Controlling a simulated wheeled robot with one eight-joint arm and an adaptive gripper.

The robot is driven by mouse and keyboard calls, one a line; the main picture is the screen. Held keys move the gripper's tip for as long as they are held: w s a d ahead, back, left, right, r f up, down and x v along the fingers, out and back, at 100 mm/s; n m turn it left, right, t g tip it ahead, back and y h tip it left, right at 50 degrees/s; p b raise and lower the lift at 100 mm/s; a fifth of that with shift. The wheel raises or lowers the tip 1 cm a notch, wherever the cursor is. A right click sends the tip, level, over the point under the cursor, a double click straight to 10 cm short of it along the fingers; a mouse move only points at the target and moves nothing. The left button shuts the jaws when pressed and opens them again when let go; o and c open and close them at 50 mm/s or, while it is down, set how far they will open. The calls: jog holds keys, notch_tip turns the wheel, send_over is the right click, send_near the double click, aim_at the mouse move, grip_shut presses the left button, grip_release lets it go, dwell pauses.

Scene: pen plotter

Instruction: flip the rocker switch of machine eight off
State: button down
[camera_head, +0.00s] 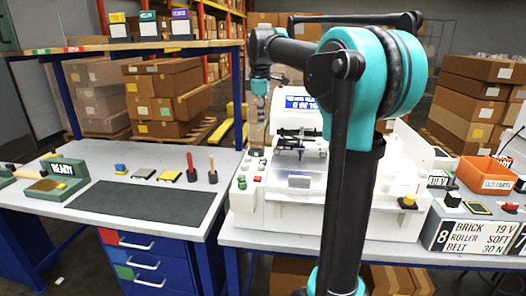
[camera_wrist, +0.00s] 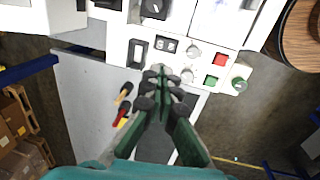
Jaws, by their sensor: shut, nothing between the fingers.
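The white plotter machine (camera_head: 318,215) stands on the right-hand bench, partly hidden behind my arm. Its control panel is at its left end. In the wrist view a black rocker-like switch (camera_wrist: 138,53) sits in a white panel, left of a small dark display (camera_wrist: 165,45). My gripper (camera_wrist: 160,72) is shut and empty, its fingertips together below the display and to the right of the switch. I cannot tell if the tips touch the panel, nor which way the switch is tipped. In the head view my gripper is small and unclear above the panel.
Red (camera_wrist: 219,60) and green (camera_wrist: 211,80) buttons and pale knobs (camera_wrist: 193,51) lie right of the fingertips. A sign with an 8 (camera_head: 470,238) fronts a grey box right of the machine. An orange bin (camera_head: 484,174) stands there. The left bench holds a dark mat (camera_head: 140,206) and tools.

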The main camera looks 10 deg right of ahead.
aim_at(263, 158)
jog(key=shift+f, duration=0.15)
jog(key=f, duration=0.4)
jog(key=w+f, duration=0.1)
jog(key=f, duration=0.4)
jog(key=w+f, duration=0.1)
jog(key=f, duration=0.3)
jog(key=shift+d+f, duration=0.3)
jog(key=shift+d, duration=0.05)
jog(key=shift+w, duration=0.1)
jog(key=shift+w+f+g, duration=0.15)
jog(key=shift+f+g, duration=0.15)
jog(key=shift+g, duration=0.2)
